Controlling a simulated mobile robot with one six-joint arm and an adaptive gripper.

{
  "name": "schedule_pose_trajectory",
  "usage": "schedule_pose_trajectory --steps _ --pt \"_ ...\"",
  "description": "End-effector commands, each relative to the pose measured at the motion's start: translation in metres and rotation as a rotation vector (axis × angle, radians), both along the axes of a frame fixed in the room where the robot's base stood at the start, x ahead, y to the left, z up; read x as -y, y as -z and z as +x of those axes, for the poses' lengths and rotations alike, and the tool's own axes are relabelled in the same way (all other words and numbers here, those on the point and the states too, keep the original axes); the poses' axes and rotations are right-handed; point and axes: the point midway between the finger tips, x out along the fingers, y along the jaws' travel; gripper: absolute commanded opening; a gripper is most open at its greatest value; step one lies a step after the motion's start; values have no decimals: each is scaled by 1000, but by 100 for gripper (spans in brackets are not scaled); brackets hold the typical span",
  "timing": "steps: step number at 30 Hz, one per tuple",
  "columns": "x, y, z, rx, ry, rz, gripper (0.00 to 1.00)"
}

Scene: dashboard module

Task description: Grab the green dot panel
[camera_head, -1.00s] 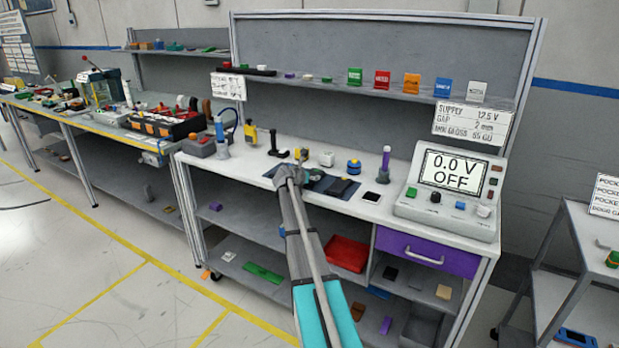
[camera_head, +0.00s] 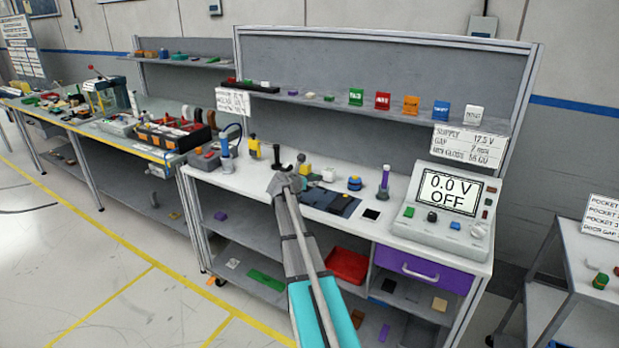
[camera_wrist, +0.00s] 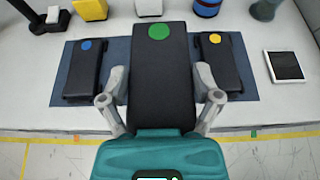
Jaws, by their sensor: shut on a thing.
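In the wrist view a black panel with a green dot (camera_wrist: 162,75) lies between the two fingers of my gripper (camera_wrist: 161,85). The fingers are shut on its long sides. The panel's near end meets the teal gripper body in the picture. A blue mat (camera_wrist: 246,94) lies behind it; I cannot tell whether the panel touches it. In the head view my gripper (camera_head: 285,181) is over the left part of the mat, and it hides the green dot panel there.
A blue-dot panel (camera_wrist: 84,72) lies to the left and a yellow-dot panel (camera_wrist: 222,68) to the right, both close to the fingers. A black-and-white square (camera_wrist: 285,66) lies farther right. Upright tools stand behind the mat. The power supply (camera_head: 443,210) stands at right.

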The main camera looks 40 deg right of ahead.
Motion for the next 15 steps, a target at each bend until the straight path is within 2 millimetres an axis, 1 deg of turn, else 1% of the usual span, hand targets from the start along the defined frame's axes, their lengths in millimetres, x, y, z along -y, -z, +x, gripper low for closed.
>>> schedule_pose_trajectory --steps 1,6,10,15 --pt "-11 -9 -11 0 -1 -1 21" --pt "-30 -20 -27 0 0 -1 21" --pt "-41 -25 -35 0 0 -1 21" --pt "-47 -28 -40 0 0 -1 21"
